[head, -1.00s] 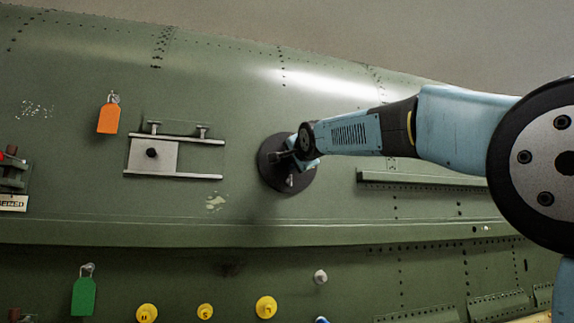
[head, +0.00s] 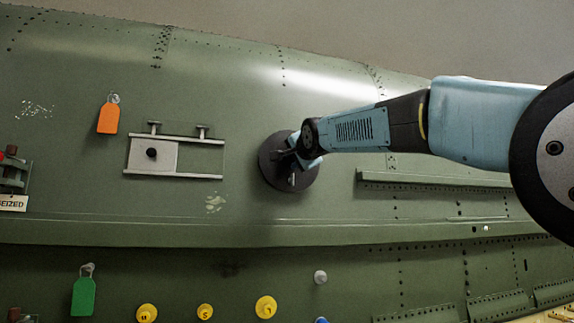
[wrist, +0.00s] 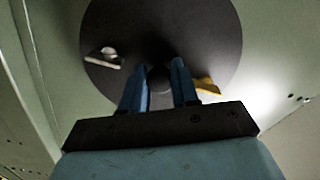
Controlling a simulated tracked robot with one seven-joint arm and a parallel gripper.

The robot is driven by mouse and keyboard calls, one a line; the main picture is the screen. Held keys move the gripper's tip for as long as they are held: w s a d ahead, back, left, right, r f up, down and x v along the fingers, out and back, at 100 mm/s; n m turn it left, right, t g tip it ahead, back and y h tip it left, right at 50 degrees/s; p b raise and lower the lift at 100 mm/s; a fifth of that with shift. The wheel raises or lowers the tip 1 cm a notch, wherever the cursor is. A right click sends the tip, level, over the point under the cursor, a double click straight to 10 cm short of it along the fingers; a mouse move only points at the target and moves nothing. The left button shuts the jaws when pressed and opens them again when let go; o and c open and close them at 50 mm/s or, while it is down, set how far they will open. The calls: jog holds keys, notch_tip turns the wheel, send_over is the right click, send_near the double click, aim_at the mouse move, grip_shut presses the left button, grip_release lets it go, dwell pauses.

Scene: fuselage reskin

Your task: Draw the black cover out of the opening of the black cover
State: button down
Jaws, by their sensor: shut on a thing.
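The black cover (head: 288,178) is a round dark disc on the green fuselage skin, right of the sliding plate in the head view. In the wrist view the black cover (wrist: 205,35) fills the upper middle. A small dark knob stands at its centre. My gripper (wrist: 160,78) has its two blue fingers on either side of the knob, shut on it. In the head view my gripper (head: 300,150) is at the disc, partly hidden by my own wrist. The opening behind the cover is hidden.
Left of the cover is a silver plate on rails (head: 152,160) with a black knob. An orange tag (head: 108,117) and a green tag (head: 83,297) hang on the skin. Yellow caps (head: 266,307) sit below. A ledge (head: 430,181) runs to the right.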

jog(key=shift+s, duration=0.15)
jog(key=shift+v, duration=1.35)
jog(key=shift+d, duration=0.1)
